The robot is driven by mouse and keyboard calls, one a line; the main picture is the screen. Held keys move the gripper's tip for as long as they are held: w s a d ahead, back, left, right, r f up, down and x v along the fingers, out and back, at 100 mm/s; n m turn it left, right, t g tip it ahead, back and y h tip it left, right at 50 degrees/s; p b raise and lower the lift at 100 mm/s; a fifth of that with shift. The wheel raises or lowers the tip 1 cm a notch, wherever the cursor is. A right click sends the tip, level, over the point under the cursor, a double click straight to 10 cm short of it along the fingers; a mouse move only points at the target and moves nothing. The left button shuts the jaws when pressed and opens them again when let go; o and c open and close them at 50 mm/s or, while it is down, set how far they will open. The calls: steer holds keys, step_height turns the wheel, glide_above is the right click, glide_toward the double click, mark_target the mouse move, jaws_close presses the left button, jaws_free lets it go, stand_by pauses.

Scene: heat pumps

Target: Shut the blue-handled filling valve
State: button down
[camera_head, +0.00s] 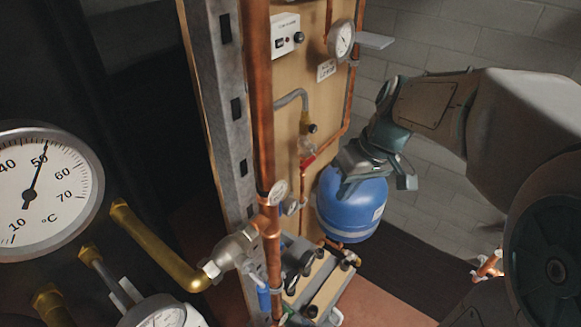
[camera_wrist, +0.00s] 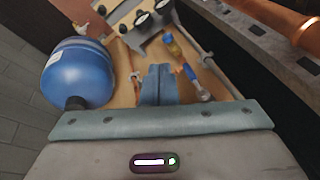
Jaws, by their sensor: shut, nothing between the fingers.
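In the wrist view a small blue handle (camera_wrist: 189,72) shows just right of my gripper (camera_wrist: 155,70), in line with a yellow-brass fitting and a pale metal end. The closed fingers look apart from it; its exact angle is too small to tell. In the head view my gripper (camera_head: 357,163) is in front of the board, at the upper part of the blue tank (camera_head: 351,208), with its fingertips hard to make out. A narrow blue part (camera_head: 263,298) shows low behind the copper pipe there; I cannot tell whether it is the same handle.
The blue tank (camera_wrist: 77,73) is left of my fingers in the wrist view. A thick copper pipe (camera_head: 259,110) stands before the wooden board (camera_head: 286,78). A red handle (camera_head: 308,161) and a pressure gauge (camera_head: 341,40) are on the board. Pump fittings sit low down.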

steer(key=w+f+n+y+b, duration=0.1)
steer(key=w+f+n+y, duration=0.1)
steer(key=w, duration=0.4)
steer(key=w+a+f+n+g+y+b, duration=0.1)
steer(key=w+f+n+y, duration=0.1)
steer(key=w, duration=0.3)
steer(key=shift+w+a+n, duration=0.25)
steer(key=shift+w+n, duration=0.05)
steer(key=shift+w, duration=0.05)
steer(key=s+a+f+p, duration=0.3)
steer(key=a+f, duration=0.5)
steer(key=a, duration=0.1)
steer(key=shift+a+g, duration=0.15)
steer(key=shift+g, duration=0.15)
